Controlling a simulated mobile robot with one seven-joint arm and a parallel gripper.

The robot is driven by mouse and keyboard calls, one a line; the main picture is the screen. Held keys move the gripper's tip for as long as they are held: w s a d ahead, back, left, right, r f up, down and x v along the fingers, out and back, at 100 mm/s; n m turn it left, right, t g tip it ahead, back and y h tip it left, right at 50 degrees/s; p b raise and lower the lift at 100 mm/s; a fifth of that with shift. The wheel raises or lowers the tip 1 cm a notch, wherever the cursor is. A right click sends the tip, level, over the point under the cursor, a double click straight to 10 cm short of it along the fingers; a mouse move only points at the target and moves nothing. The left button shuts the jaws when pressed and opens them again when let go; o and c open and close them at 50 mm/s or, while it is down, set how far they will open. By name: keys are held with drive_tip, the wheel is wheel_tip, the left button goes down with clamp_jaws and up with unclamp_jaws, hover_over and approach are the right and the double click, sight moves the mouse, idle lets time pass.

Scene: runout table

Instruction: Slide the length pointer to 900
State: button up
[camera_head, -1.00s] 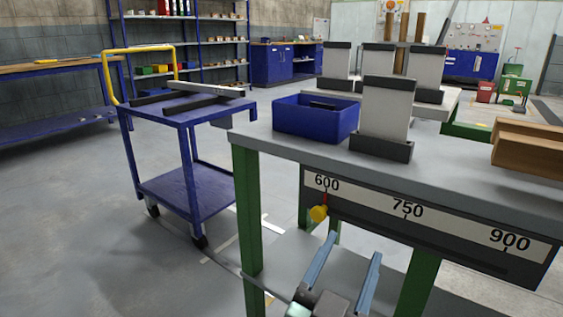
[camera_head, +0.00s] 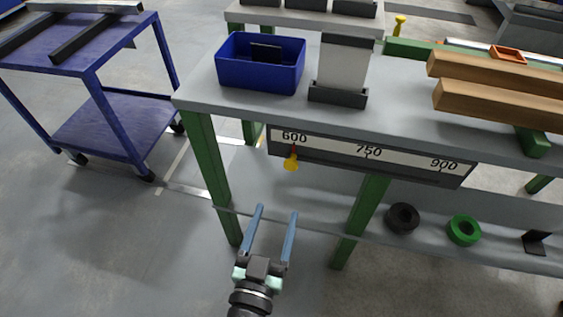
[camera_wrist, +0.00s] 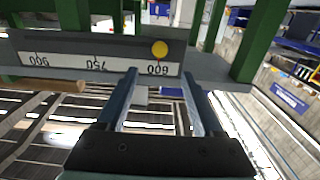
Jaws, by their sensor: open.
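The length scale (camera_head: 330,165) is a dark strip with a white band on the front of the table, marked 600, 750 and 900 from left to right. The length pointer (camera_head: 291,160) has a red tip and a yellow knob and stands at 600. In the wrist view the scale (camera_wrist: 32,70) appears upside down, with the yellow knob (camera_wrist: 160,48) near 600. My gripper (camera_head: 276,215) is open and empty, below and in front of the pointer, apart from it. In the wrist view its two fingers (camera_wrist: 162,90) point toward the scale, the knob beyond their tips.
The grey tabletop (camera_head: 215,95) carries a blue bin (camera_head: 262,76), a block stand (camera_head: 341,70) and wooden beams (camera_head: 490,101). The lower shelf holds a black ring (camera_head: 403,218) and a green ring (camera_head: 464,229). A blue cart (camera_head: 110,125) stands left. Green legs (camera_head: 205,165) flank the pointer.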

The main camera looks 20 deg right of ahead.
sight(290, 167)
drive_tip(key=x, duration=1.1)
drive_tip(key=shift+w+d+p, duration=0.1)
drive_tip(key=shift+d+p, duration=0.05)
drive_tip(key=shift+p, duration=0.2)
clamp_jaws()
idle(0.8)
